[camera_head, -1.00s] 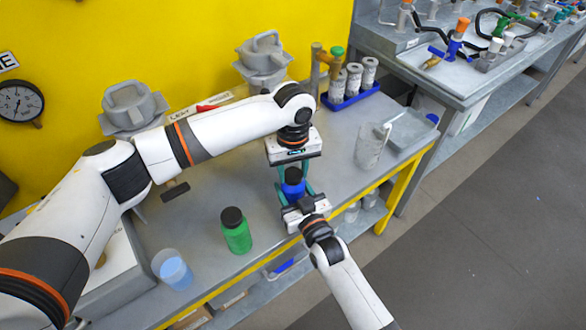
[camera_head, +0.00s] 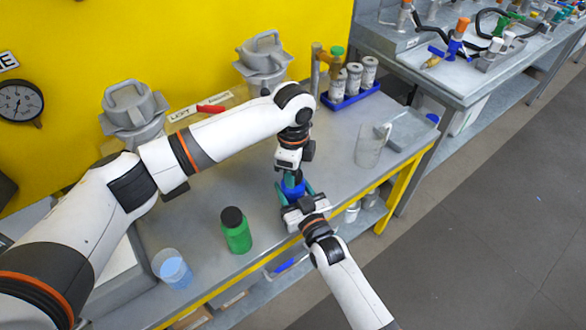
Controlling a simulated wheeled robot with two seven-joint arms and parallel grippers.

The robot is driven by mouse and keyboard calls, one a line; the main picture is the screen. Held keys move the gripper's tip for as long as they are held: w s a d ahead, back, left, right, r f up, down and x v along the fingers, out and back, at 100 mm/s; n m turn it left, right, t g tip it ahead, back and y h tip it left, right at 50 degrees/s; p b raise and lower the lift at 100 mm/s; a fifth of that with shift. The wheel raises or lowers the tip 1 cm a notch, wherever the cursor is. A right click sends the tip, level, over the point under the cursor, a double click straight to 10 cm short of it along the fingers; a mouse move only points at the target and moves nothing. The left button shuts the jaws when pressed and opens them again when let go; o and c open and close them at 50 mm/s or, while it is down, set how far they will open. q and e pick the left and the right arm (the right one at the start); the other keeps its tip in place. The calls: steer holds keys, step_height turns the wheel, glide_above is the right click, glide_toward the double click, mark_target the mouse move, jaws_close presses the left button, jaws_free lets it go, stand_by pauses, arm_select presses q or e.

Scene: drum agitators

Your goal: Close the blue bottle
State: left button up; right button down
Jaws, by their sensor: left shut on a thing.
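The blue bottle (camera_head: 293,193) stands near the front edge of the grey bench, mostly hidden between my two grippers. My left gripper (camera_head: 291,180) comes down from above and is shut at the bottle's top; the dark cap is hidden by it in this view. My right gripper (camera_head: 295,191) comes from the front, with its teal fingers on either side of the blue bottle's body, shut on it. The bottle looks upright.
A green bottle with a black cap (camera_head: 236,231) and a blue-tinted beaker (camera_head: 172,268) stand to the left. A clear beaker (camera_head: 370,146) and a blue rack of vials (camera_head: 351,96) are to the right. Grey lidded vessels (camera_head: 134,108) line the yellow wall.

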arm_select(q)
steer(key=shift+m, duration=1.2)
steer(key=o, duration=1.1)
steer(key=shift+r, duration=2.25)
steer(key=shift+c, duration=0.3)
